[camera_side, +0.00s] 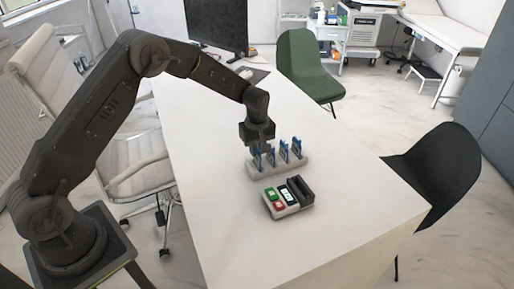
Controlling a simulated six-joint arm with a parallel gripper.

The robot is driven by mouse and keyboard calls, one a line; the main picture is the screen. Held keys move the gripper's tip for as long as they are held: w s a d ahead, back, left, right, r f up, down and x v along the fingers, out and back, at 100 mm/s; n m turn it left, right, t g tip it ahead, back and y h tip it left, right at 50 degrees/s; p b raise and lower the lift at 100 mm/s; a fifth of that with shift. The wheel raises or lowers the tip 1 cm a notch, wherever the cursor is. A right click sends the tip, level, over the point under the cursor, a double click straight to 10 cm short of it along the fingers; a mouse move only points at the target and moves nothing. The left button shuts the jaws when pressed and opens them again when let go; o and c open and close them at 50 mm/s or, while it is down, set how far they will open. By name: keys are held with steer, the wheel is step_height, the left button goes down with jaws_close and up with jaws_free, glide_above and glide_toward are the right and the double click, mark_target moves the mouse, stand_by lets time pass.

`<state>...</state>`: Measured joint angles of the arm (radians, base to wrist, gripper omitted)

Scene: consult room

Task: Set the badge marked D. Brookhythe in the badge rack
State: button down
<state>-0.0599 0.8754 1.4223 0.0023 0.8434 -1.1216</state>
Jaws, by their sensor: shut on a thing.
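The badge rack (281,171) is a pale, low bar on the white table. Several blue-and-white badges (297,149) stand upright along it. My gripper (262,149) points down over the left part of the rack. It is shut on a blue badge (257,158) at the rack's left end, partly hidden by the fingers. I cannot tell whether this badge touches the rack or is just above it. The names on the badges are too small to read, so I cannot tell which one is marked D. Brookhythe.
In front of the rack sits a small tray (288,212) with green, red and dark items and a black block (300,190). The table (340,215) is clear to the right and front. A monitor (217,25) stands at the back; chairs stand around the table.

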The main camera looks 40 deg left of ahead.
steer(key=shift+f, duration=0.6)
stand_by(0.3)
steer(key=c, duration=0.8)
jaws_free()
steer(key=shift+o, duration=0.2)
steer(key=shift+r, duration=3.5)
